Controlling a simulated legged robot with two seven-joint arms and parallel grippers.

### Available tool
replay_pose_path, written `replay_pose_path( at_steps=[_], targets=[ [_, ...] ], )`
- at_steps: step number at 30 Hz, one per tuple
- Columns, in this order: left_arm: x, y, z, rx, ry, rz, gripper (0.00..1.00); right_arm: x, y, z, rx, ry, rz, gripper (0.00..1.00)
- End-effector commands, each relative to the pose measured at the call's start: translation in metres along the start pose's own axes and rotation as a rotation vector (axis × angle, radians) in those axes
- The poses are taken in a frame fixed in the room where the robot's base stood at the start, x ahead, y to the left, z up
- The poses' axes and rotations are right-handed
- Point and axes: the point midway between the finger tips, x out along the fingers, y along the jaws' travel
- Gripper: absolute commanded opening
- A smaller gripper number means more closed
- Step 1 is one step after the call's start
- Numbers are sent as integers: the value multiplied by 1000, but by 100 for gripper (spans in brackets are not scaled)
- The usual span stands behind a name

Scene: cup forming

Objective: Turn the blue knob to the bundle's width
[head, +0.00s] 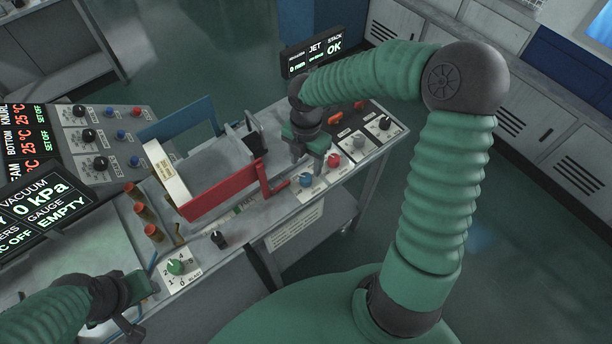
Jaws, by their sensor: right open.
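The blue knob (306,180) sits on a pale plate at the front right of the bench. My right gripper (308,160) points down just above and behind it, jaws open; I cannot tell whether a fingertip touches the knob. A cream bundle with a printed label (167,172) stands on edge at the left end of the red guide plate (225,190). A blue guide plate (180,132) stands behind. My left gripper (138,292) is low at the left, away from the bundle; its jaws are unclear.
A red knob (333,160), a grey knob (359,141) and a black knob (384,123) line the panel right of the blue knob. A green dial (176,266) is at front left. A display reading JET STACK OK (325,52) stands behind my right arm.

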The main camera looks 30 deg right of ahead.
Motion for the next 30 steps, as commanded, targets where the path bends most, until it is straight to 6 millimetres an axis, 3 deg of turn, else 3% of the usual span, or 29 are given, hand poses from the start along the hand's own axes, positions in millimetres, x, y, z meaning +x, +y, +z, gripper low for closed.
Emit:
replay_pose_path(
  at_steps=[3,9,19,30],
  targets=[
    [4,0,1,0,0,0,36,32,-1,-2,-2,4,-3,54],
    [7,0,2,0,0,0,36,64,0,-1,-1,1,0,54],
    [7,0,2,0,0,0,36,70,-1,0,2,-1,0,54],
    [7,0,2,0,0,0,36,70,0,0,1,-1,0,7]
  ],
)
